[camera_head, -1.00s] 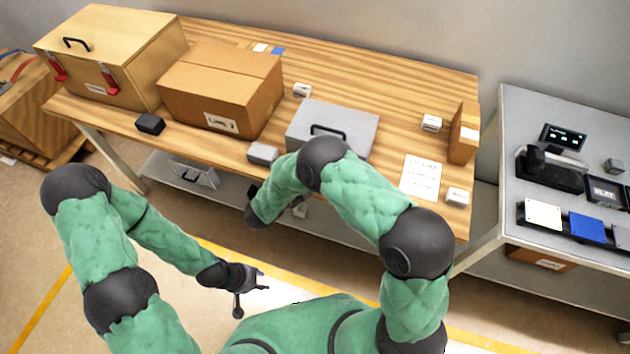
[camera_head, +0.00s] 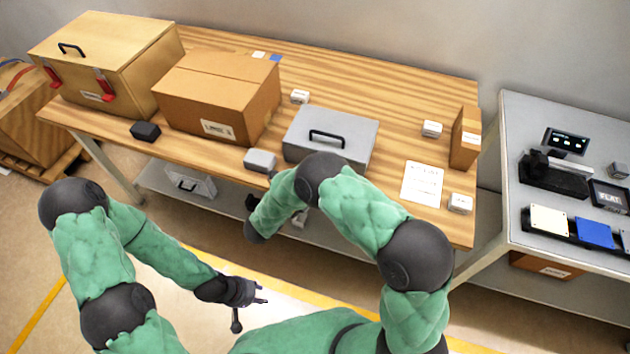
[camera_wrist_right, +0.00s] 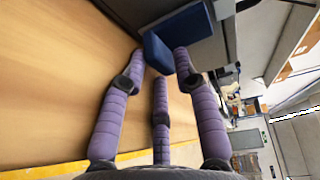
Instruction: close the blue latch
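In the right wrist view a blue latch piece (camera_wrist_right: 157,53) stands out beside a dark grey surface, with a second blue part (camera_wrist_right: 183,32) right behind it. My right gripper (camera_wrist_right: 160,62) has its purple fingers spread, their tips on either side of the near blue piece. I cannot tell whether they touch it. In the head view the right gripper is hidden behind my arm, near the front of the grey case (camera_head: 350,133), and no blue latch shows on that case. My left gripper (camera_head: 264,293) is open and empty above the floor.
The wooden table (camera_head: 400,90) also holds a wooden chest (camera_head: 110,60) with red latches, a cardboard box (camera_head: 215,95), a black block (camera_head: 145,131) and small boxes. A metal bench (camera_head: 520,110) with devices stands at the right. Floor in front is clear.

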